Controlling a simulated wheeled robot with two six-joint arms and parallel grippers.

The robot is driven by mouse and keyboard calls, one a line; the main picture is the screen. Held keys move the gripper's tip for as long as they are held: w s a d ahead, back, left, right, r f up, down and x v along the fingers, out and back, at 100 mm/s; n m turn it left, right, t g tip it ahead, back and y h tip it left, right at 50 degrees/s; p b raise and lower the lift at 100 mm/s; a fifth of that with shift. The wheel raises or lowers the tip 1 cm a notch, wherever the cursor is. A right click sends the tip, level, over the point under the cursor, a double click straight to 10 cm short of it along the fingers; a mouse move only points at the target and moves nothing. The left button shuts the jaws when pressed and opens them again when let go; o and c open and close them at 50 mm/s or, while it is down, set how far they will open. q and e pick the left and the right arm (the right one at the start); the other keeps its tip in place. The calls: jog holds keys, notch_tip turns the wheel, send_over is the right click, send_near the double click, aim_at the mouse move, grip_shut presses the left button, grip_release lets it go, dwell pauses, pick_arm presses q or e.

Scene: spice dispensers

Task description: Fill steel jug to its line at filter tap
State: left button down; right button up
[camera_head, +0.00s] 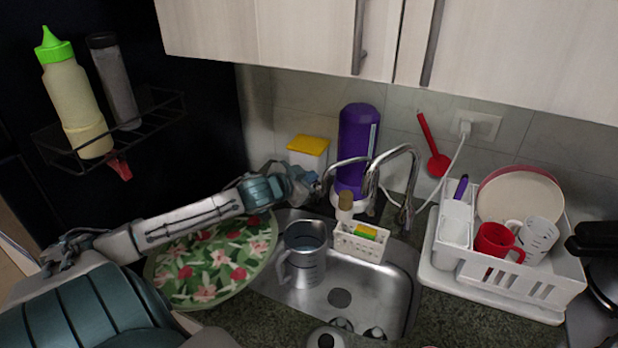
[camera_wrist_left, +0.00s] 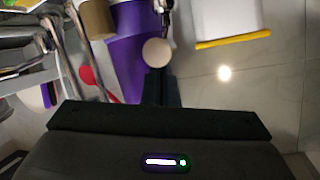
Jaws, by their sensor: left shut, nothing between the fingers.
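The steel jug (camera_head: 305,262) stands upright in the left part of the sink, with its handle to the left. Marks show on its side; I cannot tell the level inside. A purple filter (camera_head: 357,140) stands behind the sink, and a thin curved filter tap (camera_head: 337,167) reaches left from beside it. My left gripper (camera_head: 312,184) is shut and empty, above and behind the jug, close to the tap's end. In the left wrist view, its fingers (camera_wrist_left: 160,88) point at a round pale knob (camera_wrist_left: 157,52) in front of the purple filter (camera_wrist_left: 128,55). I cannot tell whether they touch it. My right gripper is out of view.
A larger chrome faucet (camera_head: 405,170) arches over the sink (camera_head: 375,303). A white caddy (camera_head: 359,246) with a sponge sits at the sink's back. A dish rack (camera_head: 520,290) stands right, a floral mat (camera_head: 215,262) left. A yellow-lidded box (camera_head: 308,146) stands behind my gripper.

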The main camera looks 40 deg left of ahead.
pick_arm(q)
jog(key=s+f+p, duration=0.2)
jog(key=p, duration=0.1)
jog(key=f+p, duration=0.1)
jog(key=f, duration=0.1)
jog(key=shift+s+d+f, duration=0.1)
jog(key=shift+s+d, duration=0.3)
